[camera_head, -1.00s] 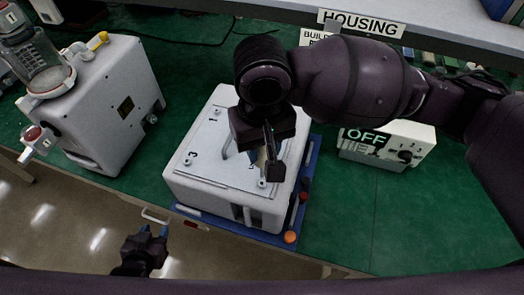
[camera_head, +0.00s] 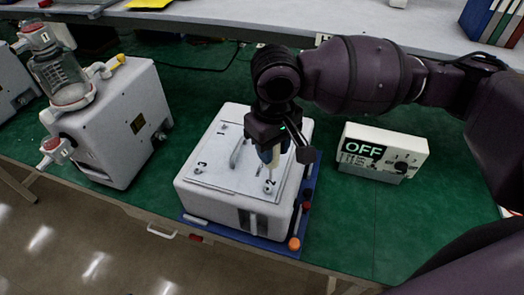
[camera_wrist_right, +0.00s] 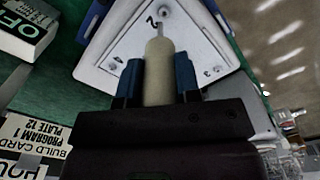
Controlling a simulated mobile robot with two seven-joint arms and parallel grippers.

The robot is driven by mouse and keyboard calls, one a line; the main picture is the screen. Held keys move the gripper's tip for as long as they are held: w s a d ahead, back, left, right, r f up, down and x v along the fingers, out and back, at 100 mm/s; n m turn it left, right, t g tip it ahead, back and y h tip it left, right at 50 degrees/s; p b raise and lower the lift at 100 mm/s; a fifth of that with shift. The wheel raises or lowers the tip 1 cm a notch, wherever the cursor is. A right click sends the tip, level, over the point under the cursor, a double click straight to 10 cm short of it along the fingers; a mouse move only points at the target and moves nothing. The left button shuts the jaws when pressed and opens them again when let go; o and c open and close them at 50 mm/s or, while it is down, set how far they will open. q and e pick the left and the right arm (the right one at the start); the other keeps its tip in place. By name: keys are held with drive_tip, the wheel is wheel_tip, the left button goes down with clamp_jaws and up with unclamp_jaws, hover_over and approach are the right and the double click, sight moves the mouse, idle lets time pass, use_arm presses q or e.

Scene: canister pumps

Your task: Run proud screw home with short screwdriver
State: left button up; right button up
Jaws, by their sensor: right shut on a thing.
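My right gripper (camera_head: 275,155) is over the plate's number 2 corner, shut on a short screwdriver. In the right wrist view the screwdriver's cream handle (camera_wrist_right: 159,72) sits between two blue finger pads. Its thin shaft points towards the mark 2. Whether the tip touches the screw, I cannot tell. My left gripper is out of view.
A control box reading OFF (camera_head: 383,150) stands right of the housing. A white pump with a glass jar (camera_head: 110,120) stands at the left. Orange and red knobs (camera_head: 294,243) sit at the tray's front right. A shelf (camera_head: 300,22) runs along the back.

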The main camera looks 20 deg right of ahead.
drive_tip(key=shift+s+a+n, duration=0.1)
drive_tip(key=shift+a+n, duration=0.4)
drive_tip(key=shift+d, duration=0.2)
drive_tip(key=shift+a, duration=0.1)
drive_tip(key=shift+f, duration=1.9)
drive_tip(key=m, duration=0.4)
drive_tip(key=shift+r, duration=1.55)
